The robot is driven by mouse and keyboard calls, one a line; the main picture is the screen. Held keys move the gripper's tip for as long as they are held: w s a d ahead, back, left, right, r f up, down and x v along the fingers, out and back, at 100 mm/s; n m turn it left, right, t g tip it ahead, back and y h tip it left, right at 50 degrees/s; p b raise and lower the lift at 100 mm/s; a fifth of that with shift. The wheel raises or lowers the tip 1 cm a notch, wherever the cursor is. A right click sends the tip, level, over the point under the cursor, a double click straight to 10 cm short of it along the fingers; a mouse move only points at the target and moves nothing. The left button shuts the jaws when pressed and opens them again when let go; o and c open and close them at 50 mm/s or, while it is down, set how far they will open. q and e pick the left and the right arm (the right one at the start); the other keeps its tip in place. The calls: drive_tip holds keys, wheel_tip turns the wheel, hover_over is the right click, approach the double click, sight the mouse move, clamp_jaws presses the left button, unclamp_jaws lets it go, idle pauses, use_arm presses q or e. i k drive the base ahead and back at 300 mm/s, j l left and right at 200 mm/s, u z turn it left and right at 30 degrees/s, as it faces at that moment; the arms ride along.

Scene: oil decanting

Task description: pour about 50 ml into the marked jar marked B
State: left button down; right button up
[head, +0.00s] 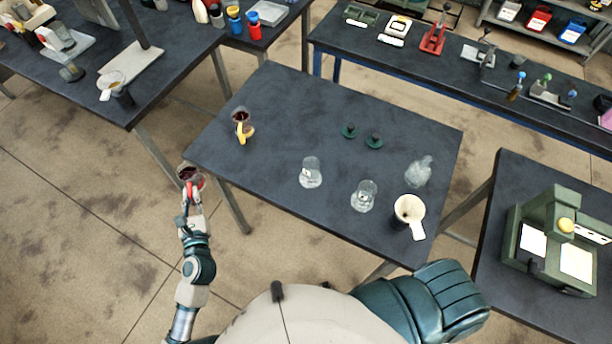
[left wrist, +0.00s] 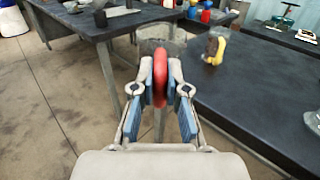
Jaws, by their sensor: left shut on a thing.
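My left gripper (head: 189,190) is shut on the red handle of a jug (head: 191,174) with dark red contents, held off the table's left edge. In the left wrist view the red handle (left wrist: 160,78) is between the fingers (left wrist: 160,85), with the jug's blurred body beyond. Two clear jars with small white labels stand on the dark table: one near the middle (head: 311,173), one further right (head: 363,196). The letters are too small to read, so I cannot tell which is B. My right gripper is not in view.
A jug with a yellow handle (head: 242,128) stands at the table's left. Two dark green lids (head: 361,136) lie at the back. The table's left-front part is clear.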

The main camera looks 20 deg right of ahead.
sight(311, 178)
drive_tip(key=i+j+z, duration=0.1)
drive_tip(key=z, duration=0.4)
drive_tip(key=j+z, duration=0.35)
drive_tip(key=z, duration=0.15)
drive_tip(key=j+z, duration=0.3)
drive_tip(key=z, duration=0.15)
drive_tip(key=j+z, duration=0.3)
drive_tip(key=z, duration=0.2)
